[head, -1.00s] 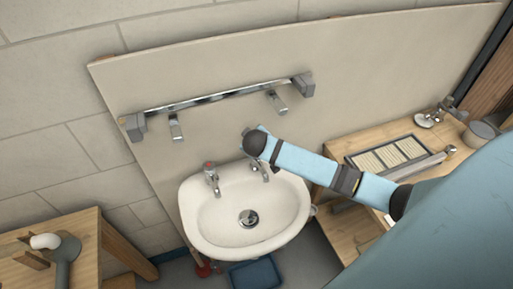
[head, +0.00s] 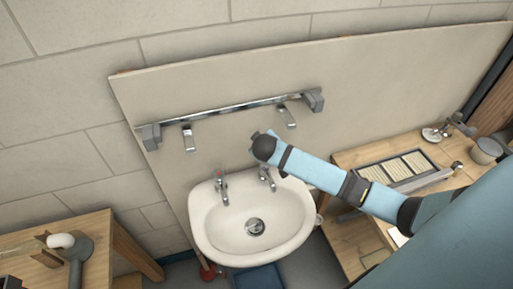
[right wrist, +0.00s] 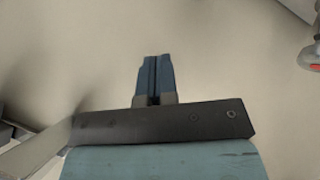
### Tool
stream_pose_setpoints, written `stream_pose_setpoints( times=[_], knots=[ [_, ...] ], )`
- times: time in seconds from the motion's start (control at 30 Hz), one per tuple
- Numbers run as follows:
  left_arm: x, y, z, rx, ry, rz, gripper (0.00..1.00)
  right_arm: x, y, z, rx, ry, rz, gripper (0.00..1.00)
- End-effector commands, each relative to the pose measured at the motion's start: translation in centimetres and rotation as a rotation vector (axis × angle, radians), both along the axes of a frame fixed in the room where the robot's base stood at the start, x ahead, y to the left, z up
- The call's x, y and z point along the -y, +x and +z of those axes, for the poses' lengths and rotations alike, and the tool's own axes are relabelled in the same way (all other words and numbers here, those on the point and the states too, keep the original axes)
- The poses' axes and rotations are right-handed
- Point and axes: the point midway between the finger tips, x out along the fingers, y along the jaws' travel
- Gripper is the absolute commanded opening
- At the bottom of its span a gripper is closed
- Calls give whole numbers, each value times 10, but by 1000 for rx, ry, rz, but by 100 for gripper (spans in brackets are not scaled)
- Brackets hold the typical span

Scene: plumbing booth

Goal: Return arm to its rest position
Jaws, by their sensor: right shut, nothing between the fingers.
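My right arm (head: 325,176) reaches in from the right, its far end in front of the wall board, just above the sink's right tap. In the right wrist view my right gripper (right wrist: 154,75) is shut, its two blue fingers together with nothing between them. The pale board fills the picture behind it. In the head view the fingers cannot be made out beyond the dark end joint. My left gripper is not in view.
A white sink (head: 220,248) with two taps is below the arm. A chrome rail (head: 235,108) is on the board (head: 400,85). A wooden bench (head: 350,158) with a tray (head: 405,168) stands at right. Another wooden table (head: 95,228) is at lower left. A red-marked tap (right wrist: 309,55) edges the wrist view.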

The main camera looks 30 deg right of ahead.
Motion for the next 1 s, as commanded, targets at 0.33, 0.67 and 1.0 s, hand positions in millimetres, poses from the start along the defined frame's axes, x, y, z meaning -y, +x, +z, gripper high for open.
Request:
stream_pose_setpoints(
  times=[0.33, 0.67, 1.0],
  knots=[
    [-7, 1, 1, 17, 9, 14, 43, -10, -9, -11, -6, 26, 26, 0],
    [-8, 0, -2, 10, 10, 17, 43, -119, -136, -87, 37, 357, 274, 0],
    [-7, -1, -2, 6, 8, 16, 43, -161, -256, -86, 224, 573, 308, 0]
  ],
)
